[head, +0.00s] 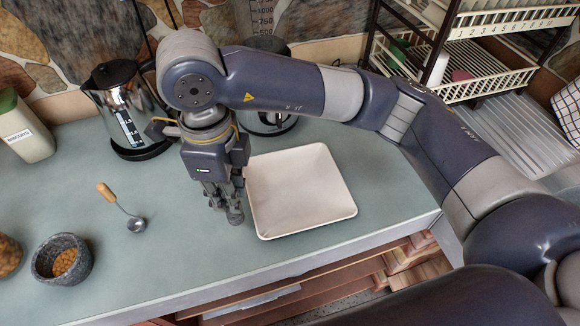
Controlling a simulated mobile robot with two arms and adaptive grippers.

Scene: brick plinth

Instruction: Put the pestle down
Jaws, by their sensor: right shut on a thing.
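My right gripper (225,200) points down beside the left edge of a white square tray (300,190). It is shut on the pestle (236,215), a grey piece whose rounded lower end shows below the fingers. The fingers hide the rest of the pestle. I cannot tell whether its end touches the counter. A grey stone mortar (45,272) with small tan pieces inside stands at the lower left, well apart from the gripper. My left gripper is not in view.
A small ladle with a wooden handle (109,193) lies between mortar and gripper. A kettle (125,105), a canister (24,130) and a glass jug (268,120) stand behind. A dish rack (490,70) is at back right. The tray looks empty.

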